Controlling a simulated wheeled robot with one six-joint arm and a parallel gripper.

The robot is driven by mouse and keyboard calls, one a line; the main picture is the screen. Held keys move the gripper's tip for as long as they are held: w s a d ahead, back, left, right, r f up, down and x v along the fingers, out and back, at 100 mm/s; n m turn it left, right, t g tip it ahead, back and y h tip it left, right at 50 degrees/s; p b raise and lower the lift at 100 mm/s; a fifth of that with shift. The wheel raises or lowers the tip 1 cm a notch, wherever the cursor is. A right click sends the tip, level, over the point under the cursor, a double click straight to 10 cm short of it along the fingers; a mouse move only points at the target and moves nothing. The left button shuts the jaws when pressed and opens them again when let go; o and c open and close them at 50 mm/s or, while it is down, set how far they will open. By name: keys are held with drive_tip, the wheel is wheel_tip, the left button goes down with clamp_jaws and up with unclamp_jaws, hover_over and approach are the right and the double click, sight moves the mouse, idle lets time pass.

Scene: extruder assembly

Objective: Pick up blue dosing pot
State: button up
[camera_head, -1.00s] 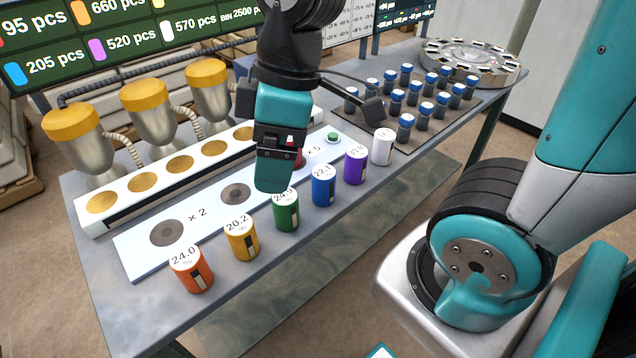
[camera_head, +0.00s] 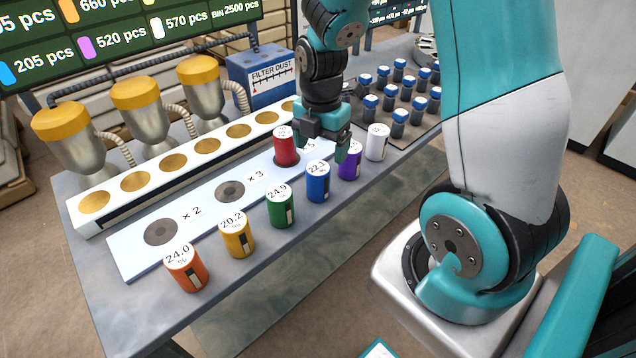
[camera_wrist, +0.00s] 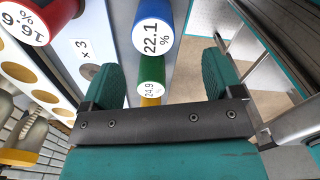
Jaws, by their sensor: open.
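The blue dosing pot (camera_head: 318,184) stands upright on the table in the front row, between the green pot and the purple pot. Its white lid reads 22.1 in the wrist view (camera_wrist: 153,37). My gripper (camera_head: 330,150) is above and just behind the blue pot, pointing down, with its fingers apart and nothing between them.
The red pot (camera_head: 285,148) stands on the white board's spot, close left of my gripper. The purple pot (camera_head: 350,164) and white pot (camera_head: 377,145) are to the right. The green (camera_head: 281,210), yellow (camera_head: 236,236) and orange (camera_head: 187,270) pots stand front left.

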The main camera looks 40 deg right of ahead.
sight(318, 168)
wheel_tip(318, 168, down, 4)
drive_tip(key=shift+f, duration=0.2)
drive_tip(key=shift+w+a+f+p, duration=0.1)
drive_tip(key=shift+w+f+p, duration=0.15)
drive_tip(key=shift+f, duration=1.05)
drive_tip(key=shift+w+f+p, duration=0.15)
drive_tip(key=shift+f+p, duration=0.1)
drive_tip(key=shift+f, duration=1)
drive_tip(key=c, duration=1.1)
drive_tip(key=shift+r, duration=0.1)
